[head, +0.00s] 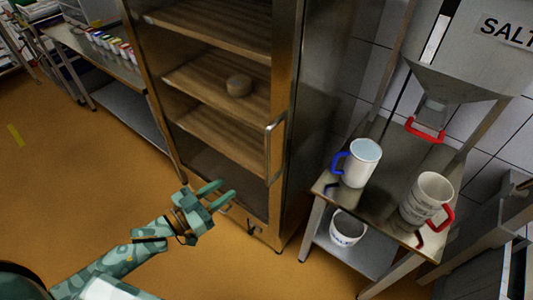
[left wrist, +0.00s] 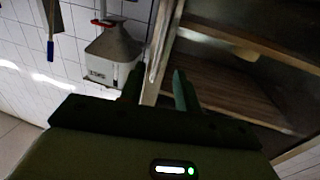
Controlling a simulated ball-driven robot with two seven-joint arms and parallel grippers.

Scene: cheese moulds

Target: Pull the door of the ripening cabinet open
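The ripening cabinet (head: 312,110) is a tall steel case with wooden shelves behind a framed door (head: 285,60). The door looks closed. Its upright bar handle (head: 268,152) is on the right side of the door. A round cheese (head: 238,85) sits on a middle shelf. My left gripper (head: 228,188) is open and empty in front of the lower door, below and left of the handle. In the left wrist view, its fingers (left wrist: 157,88) are apart, with the metal door edge and handle (left wrist: 157,55) showing beyond and between them. My right gripper is not in view.
A salt hopper (head: 455,65) hangs above.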

